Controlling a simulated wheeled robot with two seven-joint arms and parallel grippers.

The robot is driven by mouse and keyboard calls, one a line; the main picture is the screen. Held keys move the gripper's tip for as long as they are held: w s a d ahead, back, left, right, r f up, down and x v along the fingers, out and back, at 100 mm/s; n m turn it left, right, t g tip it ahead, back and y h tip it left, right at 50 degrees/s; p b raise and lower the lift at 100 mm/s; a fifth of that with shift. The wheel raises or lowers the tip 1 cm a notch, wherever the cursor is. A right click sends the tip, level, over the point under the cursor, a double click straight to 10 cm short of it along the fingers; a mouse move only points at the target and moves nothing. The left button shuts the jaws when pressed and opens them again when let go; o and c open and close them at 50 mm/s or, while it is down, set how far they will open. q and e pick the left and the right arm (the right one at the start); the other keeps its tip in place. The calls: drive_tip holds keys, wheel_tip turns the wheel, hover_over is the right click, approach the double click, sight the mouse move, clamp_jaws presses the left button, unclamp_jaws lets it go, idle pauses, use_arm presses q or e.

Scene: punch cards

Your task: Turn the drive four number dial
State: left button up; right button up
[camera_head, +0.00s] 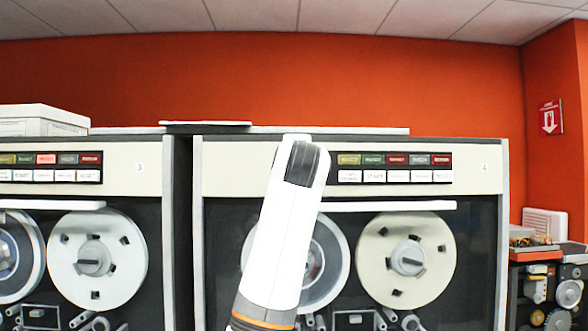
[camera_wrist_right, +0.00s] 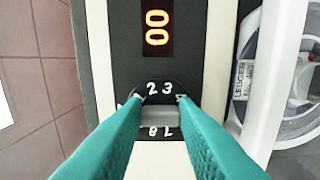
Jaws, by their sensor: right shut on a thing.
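The drive marked 4 (camera_head: 475,175) stands right of centre in the head view, with a cream top panel and two tape reels. The number dial (camera_wrist_right: 160,86) is a black disc in the right wrist view, with white digits 2 and 3 above a grey grip bar (camera_wrist_right: 158,116) and 7 and 8 below it. My right gripper (camera_wrist_right: 160,98) has teal fingers shut on the dial, one on each side of the bar. An orange display (camera_wrist_right: 157,28) reading 00 lies beyond the dial. In the head view my white arm link covers part of the drive, and neither gripper shows.
The drive marked 3 (camera_head: 130,172) stands to the left. Rows of coloured buttons (camera_head: 397,160) cross the panel. A white bar (camera_head: 390,206) runs below it. Tiled floor (camera_wrist_right: 45,100) shows at the left of the wrist view.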

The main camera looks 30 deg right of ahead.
drive_tip(key=o, duration=1)
drive_tip(key=shift+d, duration=0.1)
drive_tip(key=shift+s, duration=0.1)
drive_tip(key=b+v, duration=0.5)
drive_tip(key=v, duration=0.7)
